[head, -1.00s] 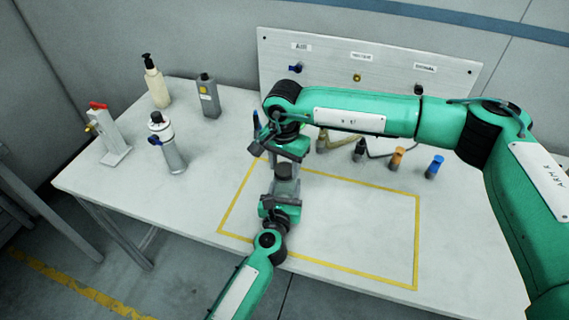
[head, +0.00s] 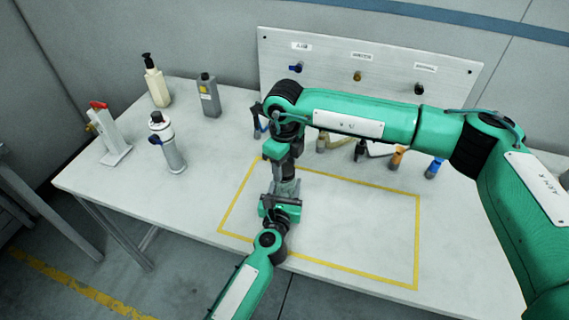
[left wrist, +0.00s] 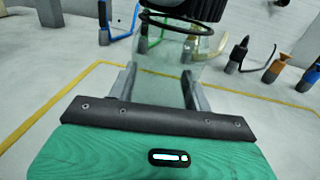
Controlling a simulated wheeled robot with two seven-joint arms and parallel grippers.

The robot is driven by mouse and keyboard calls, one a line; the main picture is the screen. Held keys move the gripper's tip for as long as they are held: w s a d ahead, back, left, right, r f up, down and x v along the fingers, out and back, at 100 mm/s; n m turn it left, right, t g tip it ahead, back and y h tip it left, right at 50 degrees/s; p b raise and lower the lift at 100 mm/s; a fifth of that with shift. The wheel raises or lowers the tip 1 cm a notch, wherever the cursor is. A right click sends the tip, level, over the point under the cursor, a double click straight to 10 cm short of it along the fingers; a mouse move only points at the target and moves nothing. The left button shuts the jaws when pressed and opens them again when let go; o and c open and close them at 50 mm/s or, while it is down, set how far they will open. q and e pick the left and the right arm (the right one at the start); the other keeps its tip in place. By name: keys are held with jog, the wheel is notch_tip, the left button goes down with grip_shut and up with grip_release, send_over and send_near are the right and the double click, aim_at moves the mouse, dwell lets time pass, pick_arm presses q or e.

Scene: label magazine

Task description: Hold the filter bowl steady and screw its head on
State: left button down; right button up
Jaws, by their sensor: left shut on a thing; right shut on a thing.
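The clear filter bowl (left wrist: 160,85) stands upright between the fingers of my left gripper (left wrist: 160,90), which is shut on it. In the head view the greyish bowl (head: 287,188) shows just above my left gripper (head: 280,203), inside the yellow outline. The dark ribbed filter head (left wrist: 205,8) sits at the top of the bowl in the left wrist view, with a black ring (left wrist: 165,24) below it. My right gripper (head: 284,163) is shut on the head from above. Whether the threads are engaged is hidden.
A bottle with a black pump (head: 157,85), a grey container (head: 208,98), a red-topped stand (head: 110,140) and a silver canister (head: 168,148) stand on the left. A labelled panel (head: 450,75) stands at the back. The outlined area's right side is clear.

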jog(key=m, duration=0.9)
jog(key=shift+m, duration=0.4)
jog(key=m, duration=0.4)
jog(key=shift+m, duration=0.3)
jog(key=m, duration=0.7)
jog(key=shift+m, duration=0.4)
jog(key=m, duration=0.6)
jog(key=shift+d+m, duration=0.1)
jog(key=shift+m, duration=0.9)
jog(key=shift+s+a+m, duration=0.1)
jog(key=shift+a+m, duration=0.4)
jog(key=shift+m, duration=0.1)
jog(key=shift+a+r+m, duration=0.1)
jog(key=shift+a+m, duration=0.1)
jog(key=shift+m, duration=0.2)
jog(key=shift+r, duration=0.2)
jog(key=o, duration=0.7)
jog(key=shift+o, duration=1.2)
jog(key=shift+d, duration=0.15)
